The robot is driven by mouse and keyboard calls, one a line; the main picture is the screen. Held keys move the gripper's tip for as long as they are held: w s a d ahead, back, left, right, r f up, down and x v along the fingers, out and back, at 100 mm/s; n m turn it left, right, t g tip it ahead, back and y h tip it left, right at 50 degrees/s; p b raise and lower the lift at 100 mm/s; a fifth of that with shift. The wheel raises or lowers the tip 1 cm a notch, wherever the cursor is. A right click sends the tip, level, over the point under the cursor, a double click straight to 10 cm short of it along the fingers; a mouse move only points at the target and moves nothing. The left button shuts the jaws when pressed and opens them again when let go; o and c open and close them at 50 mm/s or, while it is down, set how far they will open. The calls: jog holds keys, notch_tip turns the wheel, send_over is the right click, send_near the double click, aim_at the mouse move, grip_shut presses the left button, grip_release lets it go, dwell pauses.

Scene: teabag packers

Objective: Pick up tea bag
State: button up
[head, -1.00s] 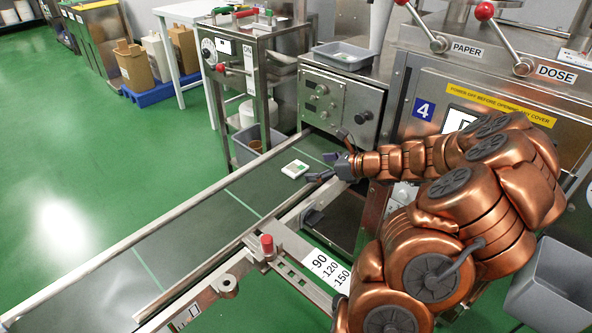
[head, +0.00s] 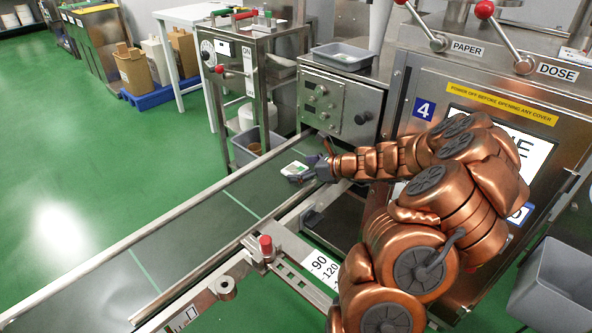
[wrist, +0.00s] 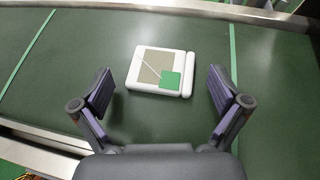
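The tea bag (wrist: 153,65) is a flat white-edged square with a brownish middle, a string and a green tag. It lies flat on the dark green conveyor belt (wrist: 40,100). In the head view the tea bag (head: 293,168) is near the belt's far end, partly behind my gripper (head: 311,166). In the wrist view my gripper (wrist: 160,95) is open, with a finger on each side and the tea bag ahead, between the lines of the fingers. No finger touches it there.
Metal rails (head: 120,245) edge the belt on both sides. A steel machine (head: 430,90) with levers stands at the right, and a panel with knobs (head: 335,100) stands beyond the belt. A red-topped post (head: 266,246) stands by the near rail. The belt around the tea bag is clear.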

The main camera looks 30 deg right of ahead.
jog(key=c, duration=0.6)
jog(key=shift+o, duration=0.2)
jog(key=shift+r, duration=0.15)
